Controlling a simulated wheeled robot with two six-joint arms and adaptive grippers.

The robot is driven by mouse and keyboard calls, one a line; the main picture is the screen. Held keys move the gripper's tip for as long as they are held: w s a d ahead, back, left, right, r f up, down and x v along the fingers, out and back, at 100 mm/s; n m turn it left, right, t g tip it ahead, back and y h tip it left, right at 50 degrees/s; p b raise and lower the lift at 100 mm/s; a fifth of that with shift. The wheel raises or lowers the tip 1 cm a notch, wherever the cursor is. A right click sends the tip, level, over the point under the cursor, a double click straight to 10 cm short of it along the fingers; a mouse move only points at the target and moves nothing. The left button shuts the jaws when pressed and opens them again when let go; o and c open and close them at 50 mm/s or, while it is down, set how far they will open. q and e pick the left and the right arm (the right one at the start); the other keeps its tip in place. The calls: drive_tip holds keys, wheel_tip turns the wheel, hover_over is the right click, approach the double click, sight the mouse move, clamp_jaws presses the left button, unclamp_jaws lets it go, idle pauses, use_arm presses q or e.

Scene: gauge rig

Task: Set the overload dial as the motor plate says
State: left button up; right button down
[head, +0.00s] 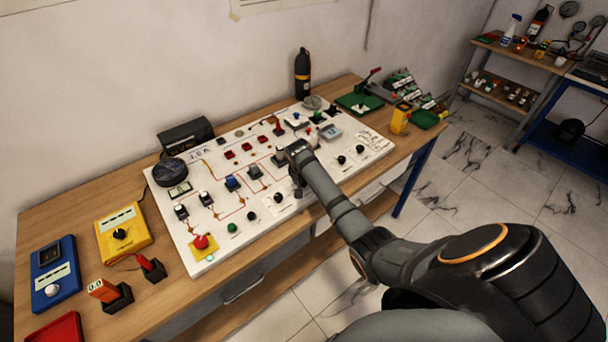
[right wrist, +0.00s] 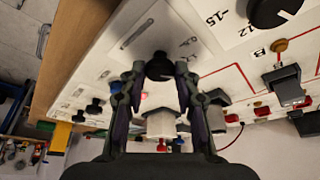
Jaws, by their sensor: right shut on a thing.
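My right gripper (head: 292,154) reaches over the middle of the white panel (head: 218,247) and hides what is under it in the head view. In the right wrist view its fingers (right wrist: 160,80) are closed on a black knob (right wrist: 160,66), with a pale block showing between them. I cannot tell for sure that this knob is the overload dial. No motor plate can be read for certain. My left gripper is out of view.
The panel carries several small knobs, a red emergency button (head: 200,242) and a blue switch (head: 232,182). A yellow box (head: 123,232) and a blue meter (head: 53,272) stand on the wooden table (head: 55,220) at left. A black bottle (head: 302,75) stands behind.

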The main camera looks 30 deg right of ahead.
drive_tip(key=m, duration=0.1)
drive_tip(key=m+h, duration=0.1)
drive_tip(key=shift+w+a+r+m+g, duration=0.1)
drive_tip(key=shift+w+m+g, duration=0.05)
drive_tip(key=shift+m+g, duration=0.2)
drive_tip(key=shift+w+m+g+h, duration=0.1)
drive_tip(key=shift+m+g+h, duration=0.45)
drive_tip(key=shift+m, duration=1.5)
drive_tip(key=shift+y, duration=0.25)
drive_tip(key=c, duration=1)
unclamp_jaws()
drive_tip(key=v, duration=1.2)
drive_tip(key=shift+w, duration=0.25)
